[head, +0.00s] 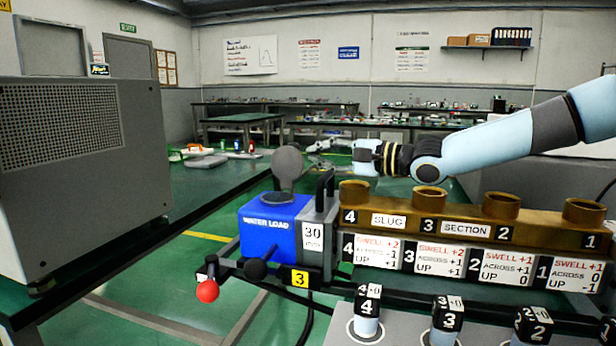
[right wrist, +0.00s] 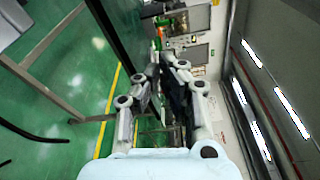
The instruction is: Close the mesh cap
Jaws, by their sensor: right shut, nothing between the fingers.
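A grey round cap (head: 287,163), which looks like the mesh cap, stands upright on edge above the blue water load box (head: 268,222). A grey round base shows at its foot on the box top. Whether its face is mesh is too small to tell. My right gripper (head: 318,146) reaches in from the right, behind and to the right of the cap, apart from it in the picture. It is shut and empty. In the right wrist view, the gripper (right wrist: 160,62) points over the floor and lab benches, and no cap shows there. My left gripper is not in view.
A brass rail with several round ports (head: 429,198) runs right of the box. A black handle (head: 325,188) rises beside the box. A red ball knob (head: 207,291) sticks out at the front left. A large grey cabinet (head: 80,180) stands at left on a green bench.

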